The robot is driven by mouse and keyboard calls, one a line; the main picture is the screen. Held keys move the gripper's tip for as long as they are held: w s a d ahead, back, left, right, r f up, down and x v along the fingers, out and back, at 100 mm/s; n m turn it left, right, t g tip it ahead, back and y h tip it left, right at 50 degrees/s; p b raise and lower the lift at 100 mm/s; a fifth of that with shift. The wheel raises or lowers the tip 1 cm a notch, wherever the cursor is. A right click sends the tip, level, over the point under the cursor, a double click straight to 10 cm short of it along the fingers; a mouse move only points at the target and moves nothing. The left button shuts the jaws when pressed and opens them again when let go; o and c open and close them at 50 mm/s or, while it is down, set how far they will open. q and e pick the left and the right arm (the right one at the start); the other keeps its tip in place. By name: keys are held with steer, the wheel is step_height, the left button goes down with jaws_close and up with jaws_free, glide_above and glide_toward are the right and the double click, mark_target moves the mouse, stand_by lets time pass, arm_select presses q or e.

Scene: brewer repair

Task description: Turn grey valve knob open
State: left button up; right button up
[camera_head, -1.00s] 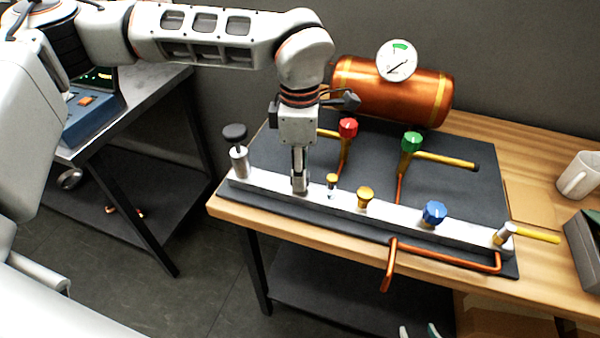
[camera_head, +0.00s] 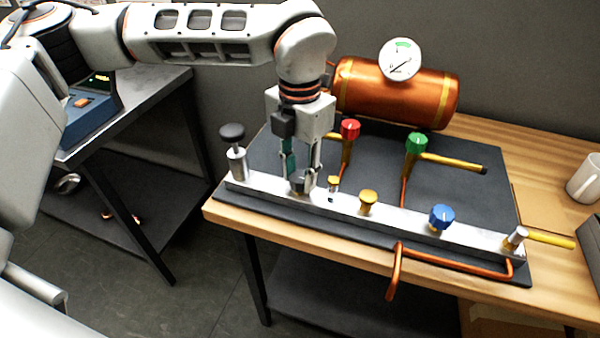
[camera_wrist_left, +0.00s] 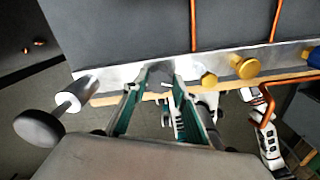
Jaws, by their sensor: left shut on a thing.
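The grey valve knob (camera_head: 298,183) is on the left part of the metal manifold bar (camera_head: 383,220). My left gripper (camera_head: 300,187) points down over it, its fingers on either side, and is shut on it. In the left wrist view the grey knob (camera_wrist_left: 160,72) shows between the fingertips of my left gripper (camera_wrist_left: 156,85). The fingers hide part of the knob, so its marking cannot be read. My right gripper cannot be made out.
A small brass knob (camera_head: 333,184) stands close right of my left gripper; a larger brass knob (camera_head: 368,201) and a blue knob (camera_head: 441,217) follow. A black-topped plunger (camera_head: 233,136) stands left. Red (camera_head: 350,130) and green (camera_head: 416,143) knobs and a copper tank (camera_head: 400,92) are behind.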

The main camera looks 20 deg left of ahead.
mark_target(300, 176)
arm_select(q)
steer(key=shift+n, duration=2)
steer(key=shift+w+r, duration=0.1)
steer(key=o, duration=1.1)
step_height(300, 176, up, 12)
